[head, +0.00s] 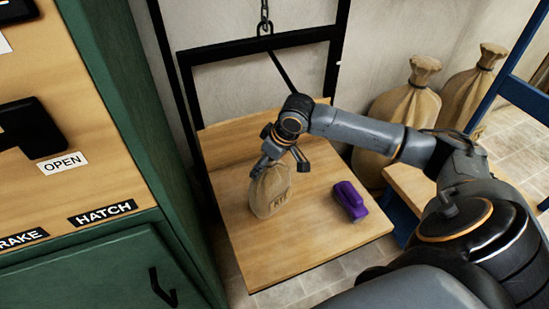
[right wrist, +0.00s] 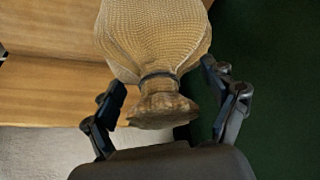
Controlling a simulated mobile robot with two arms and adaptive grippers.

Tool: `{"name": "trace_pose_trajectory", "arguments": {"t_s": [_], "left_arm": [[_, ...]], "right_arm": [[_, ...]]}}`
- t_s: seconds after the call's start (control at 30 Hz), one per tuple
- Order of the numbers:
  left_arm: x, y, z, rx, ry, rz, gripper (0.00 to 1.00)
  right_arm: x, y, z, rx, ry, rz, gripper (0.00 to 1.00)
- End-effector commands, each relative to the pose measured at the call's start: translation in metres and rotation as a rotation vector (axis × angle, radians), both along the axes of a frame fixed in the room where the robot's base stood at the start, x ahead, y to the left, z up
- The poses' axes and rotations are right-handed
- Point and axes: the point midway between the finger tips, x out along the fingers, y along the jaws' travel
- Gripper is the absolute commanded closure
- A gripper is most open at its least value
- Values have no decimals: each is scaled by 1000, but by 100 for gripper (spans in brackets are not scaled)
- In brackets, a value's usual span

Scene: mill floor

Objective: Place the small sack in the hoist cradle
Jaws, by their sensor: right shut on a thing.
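The small sack (head: 269,193) is tan burlap with dark printing and a tied neck. My right gripper (head: 277,162) is at its neck from above, shut on it. In the right wrist view the sack (right wrist: 152,45) fills the top middle, its tied neck between the fingers of my right gripper (right wrist: 165,95). The hoist cradle (head: 310,255) is a wooden platform in a black frame hung from a chain. The sack is upright over the platform's left half; its base appears to be at the board, but contact is unclear. My left gripper is not in view.
A purple object (head: 350,200) lies on the platform right of the sack. A green cabinet (head: 120,255) with HATCH and BRAKE labels stands at left. Large sacks (head: 402,110) stand at back right, near a blue frame (head: 522,98). The platform's front is clear.

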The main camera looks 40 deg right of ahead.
Motion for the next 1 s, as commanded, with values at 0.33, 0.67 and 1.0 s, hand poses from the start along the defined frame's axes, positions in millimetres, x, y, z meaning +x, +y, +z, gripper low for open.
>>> {"name": "trace_pose_trajectory", "arguments": {"t_s": [0.33,0.67,1.0], "left_arm": [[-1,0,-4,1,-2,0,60],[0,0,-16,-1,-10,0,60],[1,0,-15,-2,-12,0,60]], "right_arm": [[17,3,-16,3,-7,-1,78],[17,3,-47,2,-8,1,78],[15,3,-50,0,0,0,0]]}}
